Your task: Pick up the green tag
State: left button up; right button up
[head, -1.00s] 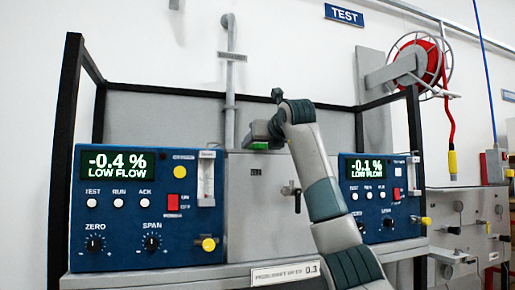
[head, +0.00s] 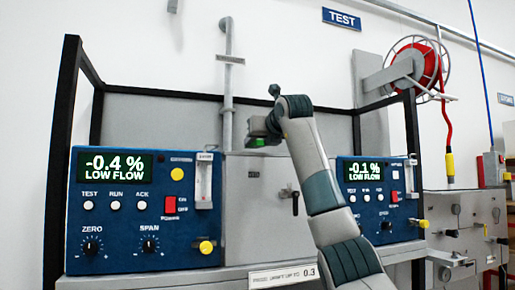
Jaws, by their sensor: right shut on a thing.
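The green tag (head: 256,142) shows as a small green patch at the underside of my right gripper (head: 258,135). The gripper is shut on it and holds it above the grey cabinet between the two blue analyser panels, in front of the grey back panel. Most of the tag and the fingertips are hidden or too small to make out. My left gripper is not in the head view.
The left blue analyser (head: 143,212) reads -0.4 % LOW FLOW. The right blue analyser (head: 377,222) reads -0.1 % LOW FLOW, partly behind my right arm. A grey cabinet (head: 255,195) stands between them. A black frame (head: 62,150) surrounds the bench. A red hose reel (head: 416,70) hangs at right.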

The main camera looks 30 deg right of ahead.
notch_tip(320, 180, up, 2)
jog(key=shift+r, duration=0.15)
jog(key=shift+d+r, duration=0.9)
jog(key=shift+d, duration=0.3)
jog(key=d+r+p, duration=0.4)
jog(key=d+r, duration=0.1)
jog(key=d, duration=0.4)
jog(key=shift+d+r, duration=0.15)
jog(key=shift+w, duration=0.15)
